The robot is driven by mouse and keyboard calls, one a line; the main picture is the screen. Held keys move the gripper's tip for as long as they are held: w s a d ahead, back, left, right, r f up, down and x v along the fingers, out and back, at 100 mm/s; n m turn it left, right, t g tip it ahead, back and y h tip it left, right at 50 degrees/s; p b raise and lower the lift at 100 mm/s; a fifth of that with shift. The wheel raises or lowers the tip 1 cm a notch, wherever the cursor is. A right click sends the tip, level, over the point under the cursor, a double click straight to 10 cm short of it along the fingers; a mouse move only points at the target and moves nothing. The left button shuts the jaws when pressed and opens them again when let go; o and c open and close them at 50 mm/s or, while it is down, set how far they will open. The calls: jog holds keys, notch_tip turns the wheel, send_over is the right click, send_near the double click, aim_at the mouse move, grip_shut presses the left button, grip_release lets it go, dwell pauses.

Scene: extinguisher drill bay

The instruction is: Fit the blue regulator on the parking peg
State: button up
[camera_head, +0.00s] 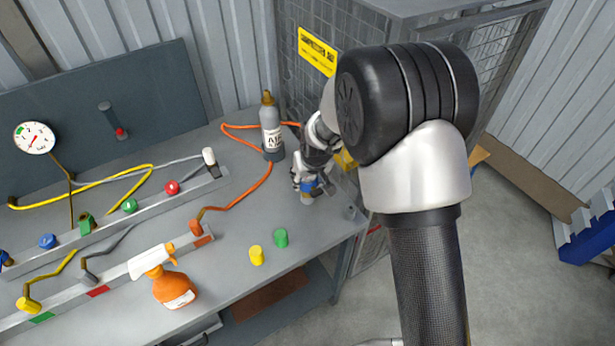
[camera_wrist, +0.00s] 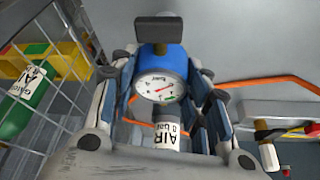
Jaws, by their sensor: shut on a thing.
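The blue regulator (camera_wrist: 160,62) has a round white gauge with a red needle. My gripper (camera_head: 307,180) is shut on it, with the fingers on either side in the wrist view. In the head view the regulator (camera_head: 308,187) shows as a small blue patch above the bench's right part, with a tan piece under it; whether it touches the bench is unclear. A short grey stub (camera_head: 350,213) stands at the bench's right edge, right of and nearer than my gripper; I cannot tell if it is the parking peg.
A grey air cylinder (camera_head: 271,128) with an orange hose stands close behind my gripper. Yellow (camera_head: 257,255) and green (camera_head: 281,238) caps stand in front. An orange spray bottle (camera_head: 174,287) and hose rails are left. A wire cage (camera_head: 330,85) stands behind.

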jog(key=shift+r, duration=0.1)
jog(key=o, duration=1.1)
jog(key=shift+o, duration=0.2)
jog(key=v, duration=1.2)
jog(key=s+d+r+m, duration=0.2)
jog(key=s+d+r, duration=0.8)
jog(key=s+r, duration=0.3)
jog(key=s+d, duration=0.2)
jog(key=s, duration=0.6)
jog(key=s+d+m+h, duration=0.1)
jog(key=s+d, duration=0.2)
jog(key=s, duration=0.5)
jog(key=shift+s+d+f+m, duration=0.2)
jog(key=shift+s+m, duration=0.1)
jog(key=shift+s, duration=0.05)
